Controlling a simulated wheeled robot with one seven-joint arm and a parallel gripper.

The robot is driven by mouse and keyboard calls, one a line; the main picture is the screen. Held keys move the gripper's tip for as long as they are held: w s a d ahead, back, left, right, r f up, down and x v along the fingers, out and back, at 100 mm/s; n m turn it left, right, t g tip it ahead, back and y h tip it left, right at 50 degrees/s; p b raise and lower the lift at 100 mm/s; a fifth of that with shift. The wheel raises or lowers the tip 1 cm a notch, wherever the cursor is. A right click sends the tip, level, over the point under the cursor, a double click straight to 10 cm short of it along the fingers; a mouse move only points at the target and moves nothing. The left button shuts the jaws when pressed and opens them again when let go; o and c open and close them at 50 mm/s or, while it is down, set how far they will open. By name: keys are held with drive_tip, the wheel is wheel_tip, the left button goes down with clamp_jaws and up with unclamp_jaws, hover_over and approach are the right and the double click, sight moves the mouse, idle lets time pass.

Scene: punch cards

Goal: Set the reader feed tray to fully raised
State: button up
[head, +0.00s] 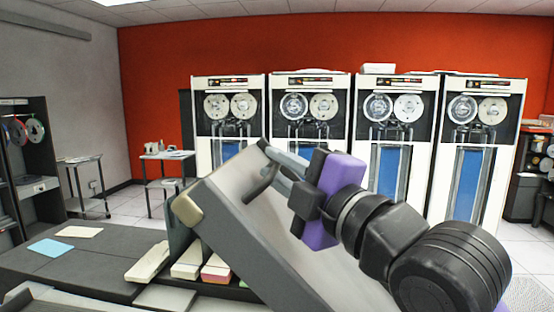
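The reader feed tray appears to be the large grey panel (230,235) in the foreground, tilted steeply with its top end up and its lower part running out of the bottom of the picture. A cream block (187,209) sits on its left corner. My gripper (262,172), black with a purple body behind it, reaches from the right to the upper end of the panel. Its dark fingers overlap a grey bar along that end. I cannot tell whether they touch or grip it.
A dark table (75,262) at the left holds a blue card (51,248) and a cream card (79,231). Card stacks (192,260) stand just left of the panel. White tape cabinets (310,115) line the red back wall. Small carts stand behind, with open floor between.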

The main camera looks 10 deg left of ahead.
drive_tip(key=shift+w+a, duration=0.1)
drive_tip(key=shift+a, duration=0.05)
clamp_jaws()
idle(1.4)
